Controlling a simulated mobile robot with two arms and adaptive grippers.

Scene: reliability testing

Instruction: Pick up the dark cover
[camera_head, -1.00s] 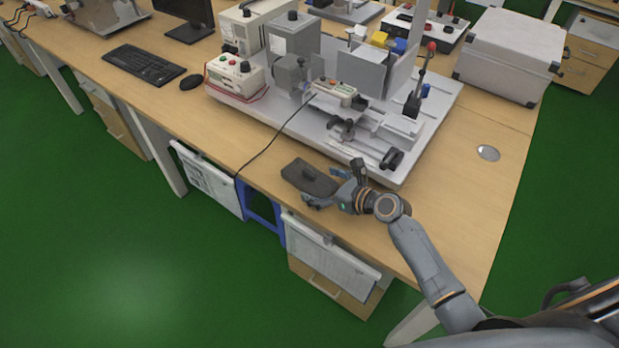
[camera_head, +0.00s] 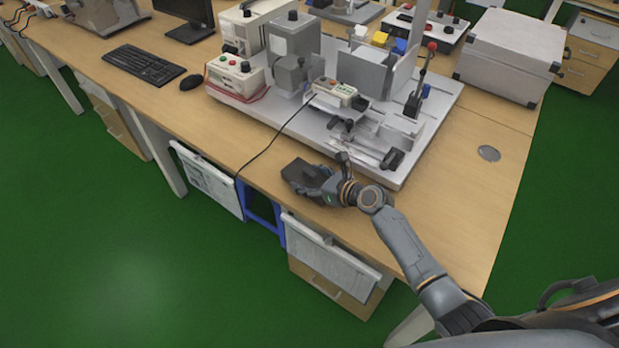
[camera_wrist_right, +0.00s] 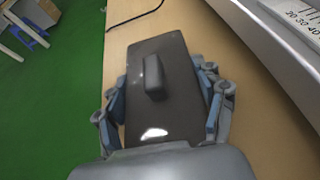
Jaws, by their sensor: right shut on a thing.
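The dark cover (camera_head: 300,172) is a flat dark plate with a raised block handle on top. It is at the front edge of the wooden desk, in front of the test machine. My right gripper (camera_head: 318,184) is shut on the cover from the right. In the right wrist view the cover (camera_wrist_right: 148,62) lies between the two fingers of the right gripper (camera_wrist_right: 166,100), one along each long side. I cannot tell whether the cover is touching the desk. My left gripper is not in view.
The test machine's grey base plate (camera_head: 440,118) stands just behind the cover. A black cable (camera_head: 268,148) runs from it over the desk edge. A keyboard (camera_head: 145,65) and mouse (camera_head: 191,82) are farther left. A silver case (camera_head: 510,55) stands at the back right.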

